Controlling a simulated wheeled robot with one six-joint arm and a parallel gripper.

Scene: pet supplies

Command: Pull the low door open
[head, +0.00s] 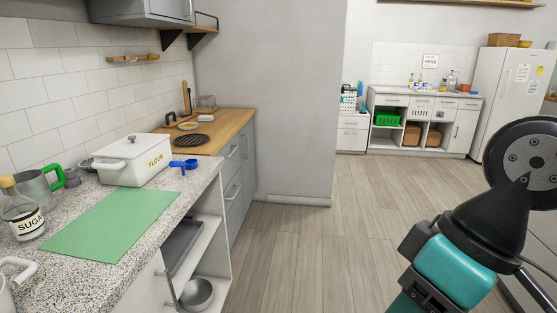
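Several low fronts are in the head view, and I cannot tell which is the low door. Grey fronts with bar handles (234,192) stand under the wooden counter, and they look shut. A white panel (137,293) is below the speckled counter at the lower left, partly cut off by the frame. A white door with a handle (465,131) is at the right end of the far cabinet, and it looks shut. My black and teal arm fills the lower right, apart from all of these. My gripper's fingers are not in view.
The speckled counter (75,209) holds a green mat (112,224), a flour box (133,160) and a sugar jar (22,212). An open shelf below holds a metal bowl (197,293). A grey wall (290,100) juts out ahead. The wood floor (330,240) is clear. A fridge (500,95) stands far right.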

